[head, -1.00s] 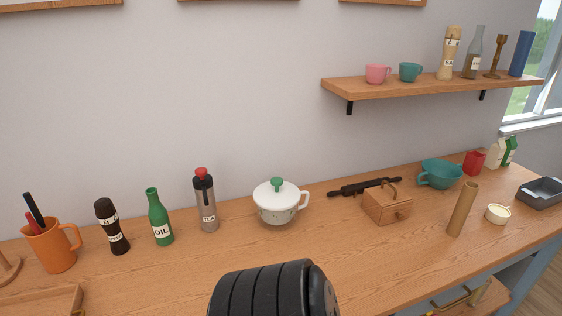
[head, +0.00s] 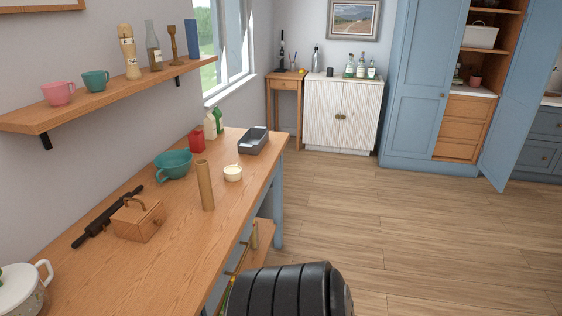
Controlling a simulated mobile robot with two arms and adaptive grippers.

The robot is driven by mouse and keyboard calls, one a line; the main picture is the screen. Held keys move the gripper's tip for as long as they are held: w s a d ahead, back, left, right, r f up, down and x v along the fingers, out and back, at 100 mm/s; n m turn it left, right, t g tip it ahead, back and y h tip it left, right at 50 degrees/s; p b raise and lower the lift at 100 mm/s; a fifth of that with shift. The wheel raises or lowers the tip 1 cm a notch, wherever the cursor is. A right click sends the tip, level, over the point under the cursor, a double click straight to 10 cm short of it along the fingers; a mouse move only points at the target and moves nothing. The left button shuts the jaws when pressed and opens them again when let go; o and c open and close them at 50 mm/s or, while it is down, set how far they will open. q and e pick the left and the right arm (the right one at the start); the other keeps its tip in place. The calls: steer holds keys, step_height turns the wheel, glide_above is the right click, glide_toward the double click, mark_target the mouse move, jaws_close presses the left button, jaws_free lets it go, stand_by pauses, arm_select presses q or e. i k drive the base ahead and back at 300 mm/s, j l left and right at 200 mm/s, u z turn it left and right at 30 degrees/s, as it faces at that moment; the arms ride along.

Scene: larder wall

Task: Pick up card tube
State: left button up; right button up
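The card tube (head: 205,185) is a plain brown cylinder standing upright on the wooden counter (head: 118,262), near its front edge in the head view. It stands between the small wooden box (head: 138,219) on the left and a small cream cup (head: 233,173) on the right. Nothing hides it. Neither of my grippers shows in the head view. A black ribbed part of mine fills the bottom middle.
A red container (head: 196,141) and a dark tray (head: 253,140) are farther along. A wall shelf (head: 105,97) hangs above. The floor (head: 420,240) at right is clear.

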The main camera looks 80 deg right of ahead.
mark_target(202, 167)
steer(key=z, duration=0.45)
steer(key=j+z, duration=0.1)
steer(key=z, duration=0.3)
steer(key=j+z, duration=0.1)
steer(key=z, duration=0.8)
steer(key=j+z, duration=0.1)
steer(key=z, duration=0.3)
steer(key=i+l, duration=0.1)
steer(key=l, duration=0.15)
